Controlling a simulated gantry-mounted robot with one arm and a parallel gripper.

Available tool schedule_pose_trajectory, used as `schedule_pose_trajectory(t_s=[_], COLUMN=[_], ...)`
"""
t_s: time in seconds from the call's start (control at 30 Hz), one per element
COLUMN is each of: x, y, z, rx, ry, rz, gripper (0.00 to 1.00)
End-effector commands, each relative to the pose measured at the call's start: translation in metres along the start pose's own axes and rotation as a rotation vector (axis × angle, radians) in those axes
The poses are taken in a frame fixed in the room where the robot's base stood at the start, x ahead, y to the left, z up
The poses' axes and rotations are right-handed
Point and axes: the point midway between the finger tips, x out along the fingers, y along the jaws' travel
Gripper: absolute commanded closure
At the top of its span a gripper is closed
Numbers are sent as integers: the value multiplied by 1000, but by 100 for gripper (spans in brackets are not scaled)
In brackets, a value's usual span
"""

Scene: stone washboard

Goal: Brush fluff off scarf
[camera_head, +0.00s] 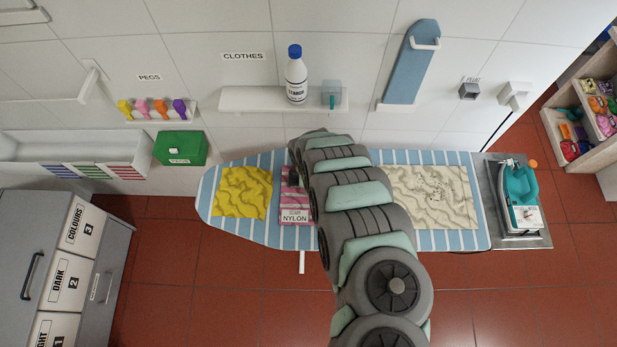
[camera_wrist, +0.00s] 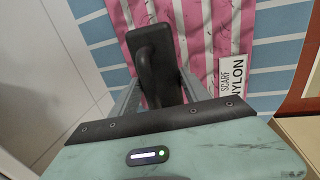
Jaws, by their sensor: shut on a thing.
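The pink striped scarf (camera_head: 292,208) lies on the blue-and-white striped ironing board (camera_head: 232,228), with a "SCARF NYLON" label (camera_wrist: 234,80) at its near end. It also shows in the wrist view (camera_wrist: 200,35). My gripper (camera_wrist: 155,88) is shut on a black tool with a flat head and a curved handle, which looks like a brush (camera_wrist: 150,42). The brush is over the scarf; I cannot tell whether it touches the cloth. My arm hides part of the scarf in the head view. I can make out no clear fluff on its visible part.
A yellow cloth (camera_head: 242,193) lies left of the scarf, and a cream cloth with dark specks (camera_head: 432,196) lies to the right. An iron (camera_head: 522,190) stands at the board's right end. A shelf (camera_head: 255,100) with a bottle (camera_head: 296,78) is on the wall behind.

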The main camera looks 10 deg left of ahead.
Motion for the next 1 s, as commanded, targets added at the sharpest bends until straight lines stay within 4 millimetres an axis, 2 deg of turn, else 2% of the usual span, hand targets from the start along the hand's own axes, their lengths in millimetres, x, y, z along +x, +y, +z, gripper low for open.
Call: schedule_pose_trajectory(t_s=[0.03,0.5,1.0], x=[-8,-48,-51], y=[0,9,9], z=[-2,-11,-13], rx=[-3,-16,-18], ry=[1,4,4], rz=[-2,-2,-2], gripper=[79,79,79])
